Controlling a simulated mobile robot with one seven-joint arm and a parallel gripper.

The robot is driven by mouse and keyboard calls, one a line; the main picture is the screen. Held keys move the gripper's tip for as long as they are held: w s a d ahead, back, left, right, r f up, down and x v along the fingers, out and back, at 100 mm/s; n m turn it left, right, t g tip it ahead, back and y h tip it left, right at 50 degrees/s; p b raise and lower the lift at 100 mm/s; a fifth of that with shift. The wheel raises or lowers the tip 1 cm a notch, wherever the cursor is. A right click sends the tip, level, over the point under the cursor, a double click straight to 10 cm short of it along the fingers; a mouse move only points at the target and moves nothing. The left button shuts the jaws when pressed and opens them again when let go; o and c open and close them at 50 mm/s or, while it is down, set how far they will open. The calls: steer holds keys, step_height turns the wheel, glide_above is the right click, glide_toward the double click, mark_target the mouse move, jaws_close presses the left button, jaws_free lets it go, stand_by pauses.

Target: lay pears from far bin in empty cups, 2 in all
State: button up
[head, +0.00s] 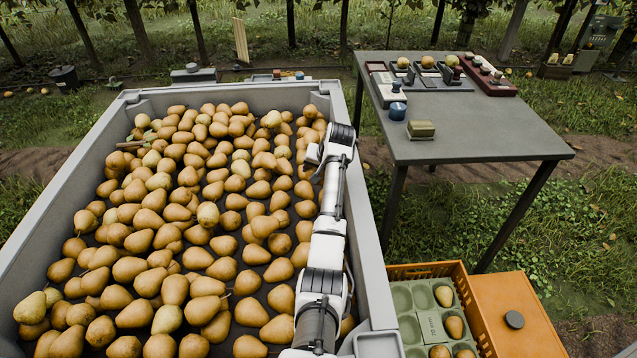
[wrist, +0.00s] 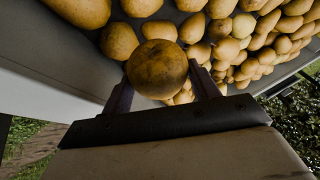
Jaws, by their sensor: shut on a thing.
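My gripper (wrist: 160,76) is shut on a pear (wrist: 157,66), held between its two fingers with the round end facing the wrist camera. In the head view my arm reaches along the right side of the big grey bin (head: 372,265), and its wrist hides the fingers and the held pear. The bin holds many brown-yellow pears (head: 190,210). A green cup tray (head: 432,327) sits in an orange crate (head: 465,290) at the lower right.
A grey table (head: 480,135) stands right of the bin, with trays, a blue-topped jar (head: 397,111) and a small box (head: 420,130). An orange lid-like panel (head: 512,315) lies beside the crate. The bin's right wall runs between the pears and the crate.

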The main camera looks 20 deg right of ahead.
step_height(320, 180, up, 13)
steer(key=shift+a, duration=0.15)
